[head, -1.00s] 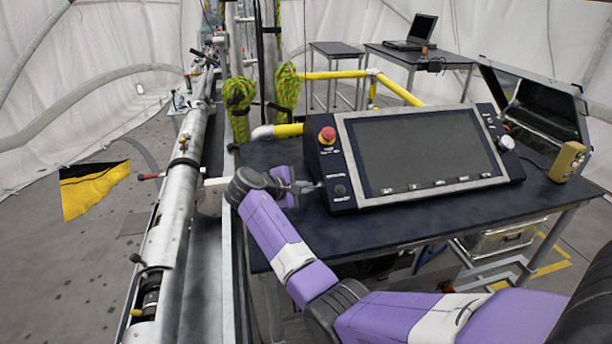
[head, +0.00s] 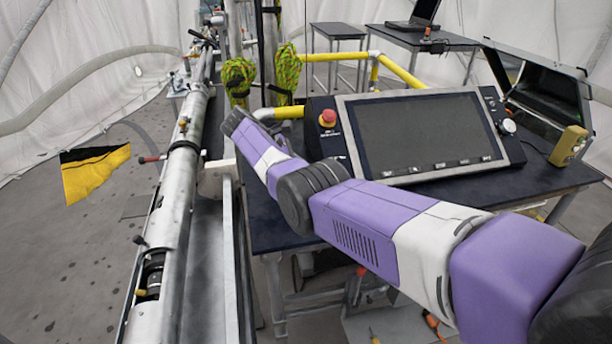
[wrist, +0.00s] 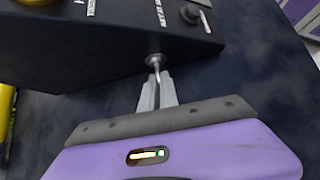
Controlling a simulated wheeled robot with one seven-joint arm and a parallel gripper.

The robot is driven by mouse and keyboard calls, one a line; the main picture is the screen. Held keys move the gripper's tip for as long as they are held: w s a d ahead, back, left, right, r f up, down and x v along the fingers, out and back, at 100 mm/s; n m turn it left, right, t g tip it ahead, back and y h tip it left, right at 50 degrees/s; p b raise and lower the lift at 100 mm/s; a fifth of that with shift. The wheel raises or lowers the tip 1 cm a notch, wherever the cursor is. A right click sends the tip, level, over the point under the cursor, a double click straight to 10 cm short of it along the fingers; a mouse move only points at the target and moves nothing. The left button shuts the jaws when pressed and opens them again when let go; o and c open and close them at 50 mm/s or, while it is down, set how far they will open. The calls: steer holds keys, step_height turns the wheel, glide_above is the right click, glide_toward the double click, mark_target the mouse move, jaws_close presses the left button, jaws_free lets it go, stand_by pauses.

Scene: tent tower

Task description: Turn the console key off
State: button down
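The console (head: 425,132) is a dark box with a large grey screen, standing on the dark table. In the wrist view its dark side face (wrist: 80,55) fills the upper left. The key (wrist: 155,64) is a thin metal piece sticking out of a round lock in that face. My gripper (wrist: 157,84) is right at the key, its two grey fingers close together with the key's thin stem between them. They look shut on it.
A red stop button (head: 327,118) sits on the console's left panel. A black knob (wrist: 190,13) shows in the wrist view. A yellow handheld box (head: 568,146) stands right of the console. Yellow railing (head: 400,75) runs behind, and a long metal tube (head: 180,190) lies left.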

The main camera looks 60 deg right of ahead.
steer(key=shift+f+g+y+b, duration=0.1)
steer(key=shift+g+y+b, duration=0.25)
steer(key=shift+b, duration=0.55)
steer(key=c, duration=1.6)
jaws_free()
steer(key=b+v, duration=0.3)
steer(key=v, duration=0.3)
steer(key=shift+w, duration=0.1)
steer(key=shift+b+v, duration=0.6)
steer(key=shift+v, duration=0.25)
